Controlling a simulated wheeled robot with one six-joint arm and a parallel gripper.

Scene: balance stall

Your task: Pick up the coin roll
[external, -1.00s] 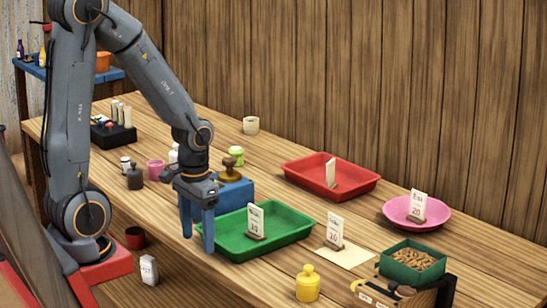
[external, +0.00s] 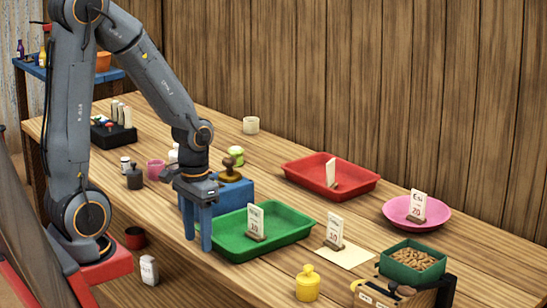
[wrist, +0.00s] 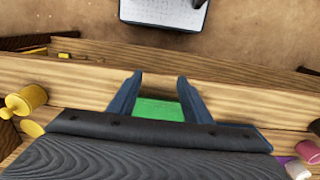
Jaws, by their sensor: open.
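I cannot pick out the coin roll for sure; several slim pale upright pieces stand in a black holder (external: 113,131) at the table's far left, too small to tell. My gripper (external: 198,245) points down at the table's front edge, just left of the green tray (external: 297,237). In the wrist view my gripper (wrist: 160,82) shows its two blue fingers apart, with nothing held. A green patch, which looks like part of the green tray (wrist: 158,109), shows between them.
A blue box (external: 236,192) with a brass-coloured piece stands behind my gripper. A red tray (external: 360,186), pink plate (external: 440,214) and green box of brown pieces (external: 405,275) lie right. A yellow weight (external: 307,289) stands in front. A pink cup (external: 155,169) stands left.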

